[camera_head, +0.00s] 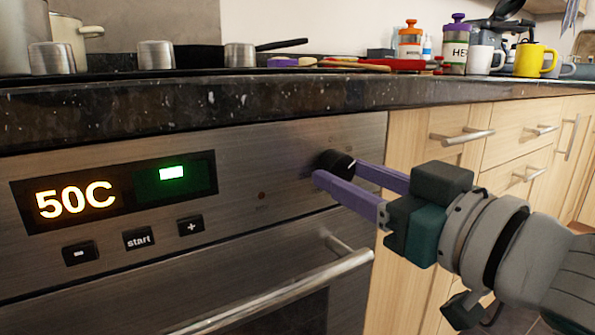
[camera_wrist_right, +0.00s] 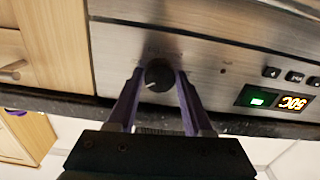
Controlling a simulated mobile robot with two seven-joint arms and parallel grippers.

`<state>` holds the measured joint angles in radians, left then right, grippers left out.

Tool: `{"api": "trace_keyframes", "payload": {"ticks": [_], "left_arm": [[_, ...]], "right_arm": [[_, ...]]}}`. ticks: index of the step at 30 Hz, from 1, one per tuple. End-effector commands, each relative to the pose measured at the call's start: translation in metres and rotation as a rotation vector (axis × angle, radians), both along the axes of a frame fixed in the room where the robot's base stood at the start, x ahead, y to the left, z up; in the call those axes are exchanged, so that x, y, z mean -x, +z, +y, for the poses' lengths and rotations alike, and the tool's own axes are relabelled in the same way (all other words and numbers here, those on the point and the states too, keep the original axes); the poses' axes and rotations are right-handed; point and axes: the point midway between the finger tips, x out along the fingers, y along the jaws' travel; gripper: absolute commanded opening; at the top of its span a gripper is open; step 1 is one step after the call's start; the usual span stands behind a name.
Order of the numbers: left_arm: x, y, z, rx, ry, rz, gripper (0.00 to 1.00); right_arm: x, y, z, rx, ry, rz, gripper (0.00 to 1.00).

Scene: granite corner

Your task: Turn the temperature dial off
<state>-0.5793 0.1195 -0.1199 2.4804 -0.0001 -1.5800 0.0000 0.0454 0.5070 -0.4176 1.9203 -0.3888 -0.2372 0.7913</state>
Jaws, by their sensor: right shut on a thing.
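The temperature dial (camera_head: 336,162) is a round black knob with a white mark on the steel oven panel (camera_head: 285,150). It also shows in the right wrist view (camera_wrist_right: 159,76), between the two purple fingers. My right gripper (camera_head: 335,172) is shut on the dial, one finger on each side. The oven display (camera_head: 75,199) reads 50C in orange, with a green lit block beside it. My left gripper is in neither view.
Minus, start and plus buttons (camera_head: 139,239) sit under the display. The oven handle (camera_head: 290,290) sticks out below the dial. The granite counter edge (camera_head: 200,105) overhangs above, with pots and mugs on top. Wooden drawers (camera_head: 462,137) stand at the right.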

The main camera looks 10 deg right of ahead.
Motion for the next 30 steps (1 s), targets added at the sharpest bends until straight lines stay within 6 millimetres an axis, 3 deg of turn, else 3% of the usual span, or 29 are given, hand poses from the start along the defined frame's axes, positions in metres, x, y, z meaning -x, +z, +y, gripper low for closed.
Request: {"api": "trace_keyframes", "payload": {"ticks": [15, 30], "left_arm": [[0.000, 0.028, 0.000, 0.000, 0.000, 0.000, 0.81], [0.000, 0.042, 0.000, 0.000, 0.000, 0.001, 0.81]], "right_arm": [[0.000, 0.003, -0.001, 0.402, -0.001, -0.145, 0.00], [0.000, 0.002, -0.001, 0.789, 0.000, -0.288, 0.00]]}}
